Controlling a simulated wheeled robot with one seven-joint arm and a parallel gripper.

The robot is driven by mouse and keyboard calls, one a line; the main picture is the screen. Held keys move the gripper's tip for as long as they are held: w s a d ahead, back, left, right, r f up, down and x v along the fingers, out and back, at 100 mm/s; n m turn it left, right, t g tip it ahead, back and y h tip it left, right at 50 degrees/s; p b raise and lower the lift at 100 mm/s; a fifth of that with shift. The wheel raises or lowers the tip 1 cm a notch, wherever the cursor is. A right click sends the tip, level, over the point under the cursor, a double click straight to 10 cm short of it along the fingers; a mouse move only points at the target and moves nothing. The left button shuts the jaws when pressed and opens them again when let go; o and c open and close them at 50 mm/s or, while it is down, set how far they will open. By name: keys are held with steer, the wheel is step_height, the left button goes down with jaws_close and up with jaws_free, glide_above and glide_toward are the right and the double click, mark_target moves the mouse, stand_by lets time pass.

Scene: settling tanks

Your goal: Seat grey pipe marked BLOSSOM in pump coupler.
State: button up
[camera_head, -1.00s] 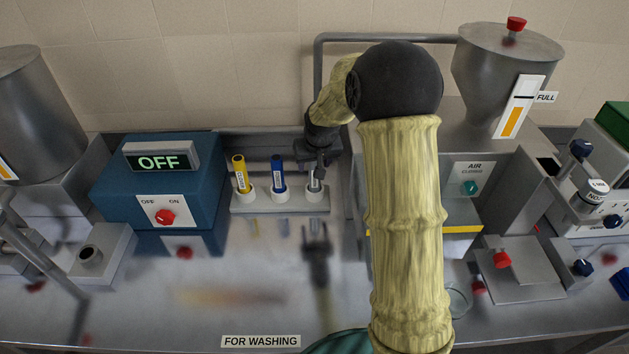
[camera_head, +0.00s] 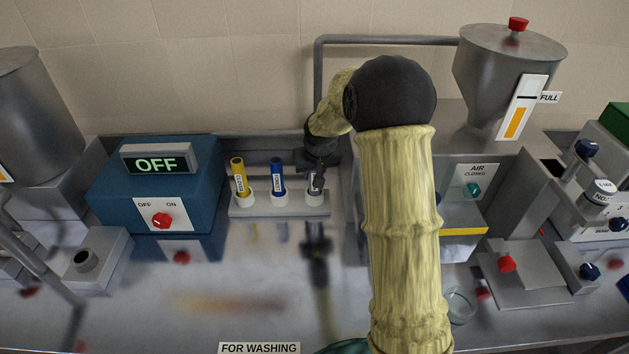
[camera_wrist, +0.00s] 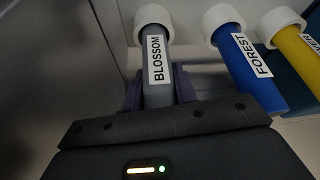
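The grey pipe marked BLOSSOM (camera_wrist: 158,65) stands in the right-hand white ring of a grey rack (camera_head: 280,210); its top shows in the head view (camera_head: 316,183). My gripper (camera_wrist: 159,92) has its purple fingers against both sides of the pipe and looks shut on it. In the head view my gripper (camera_head: 316,170) is over the rack's right end. A grey block with a round upright socket (camera_head: 86,260), which may be the pump coupler, sits at left in front of the blue box. I see no pipe in that socket.
A blue FOREST pipe (camera_head: 277,175) and a yellow pipe (camera_head: 239,175) stand left of the grey one. The blue box (camera_head: 150,185) shows OFF. A steel hopper machine (camera_head: 500,90) stands right. The steel counter between rack and front edge is clear.

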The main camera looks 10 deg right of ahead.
steer(key=shift+c, duration=1.3)
step_height(320, 180, up, 10)
steer(key=shift+r, duration=0.1)
